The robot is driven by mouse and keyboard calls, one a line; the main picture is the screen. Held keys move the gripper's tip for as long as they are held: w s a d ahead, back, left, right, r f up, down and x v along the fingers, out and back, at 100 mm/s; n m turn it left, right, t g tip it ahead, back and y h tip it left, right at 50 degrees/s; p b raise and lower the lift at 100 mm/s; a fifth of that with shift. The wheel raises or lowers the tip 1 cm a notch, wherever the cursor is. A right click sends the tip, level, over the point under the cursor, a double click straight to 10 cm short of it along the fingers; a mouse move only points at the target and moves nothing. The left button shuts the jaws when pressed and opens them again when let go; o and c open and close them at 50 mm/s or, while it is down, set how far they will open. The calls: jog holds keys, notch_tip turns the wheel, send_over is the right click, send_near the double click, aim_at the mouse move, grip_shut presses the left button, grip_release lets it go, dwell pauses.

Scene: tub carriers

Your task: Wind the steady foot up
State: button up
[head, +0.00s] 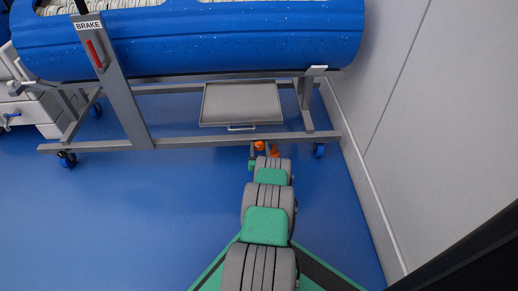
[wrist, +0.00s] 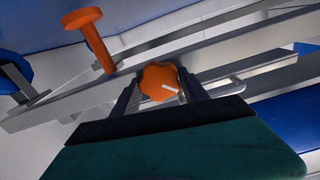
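An orange lobed knob (wrist: 159,82) with a white pointer mark sits on the grey carrier rail. It shows small in the head view (head: 259,145). My gripper (wrist: 160,84) has a finger on each side of the knob, with no clear gap showing, so it looks shut on it. The steady foot (wrist: 95,40), an orange stem with a round disc end, stands out from the rail beside the knob in the wrist view. In the head view the foot (head: 275,151) is partly hidden by my gripper and arm. Whether the disc touches the floor cannot be told.
The blue tub (head: 200,45) rests on a grey carrier frame (head: 190,142) with castors (head: 67,159). A lever post labelled BRAKE (head: 112,85) stands at left. A grey tray (head: 240,103) hangs under the tub. A wall (head: 420,130) closes the right side. The floor at left is clear.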

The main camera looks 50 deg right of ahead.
jog(key=c, duration=0.7)
jog(key=shift+a+f, duration=0.1)
jog(key=shift+a, duration=0.1)
jog(key=shift+c, duration=0.5)
jog(key=shift+d, duration=0.15)
jog(key=shift+m, duration=0.4)
jog(key=m, duration=0.3)
jog(key=shift+s+m, duration=0.1)
jog(key=shift+m, duration=0.2)
jog(key=m, duration=0.5)
jog(key=shift+f, duration=0.1)
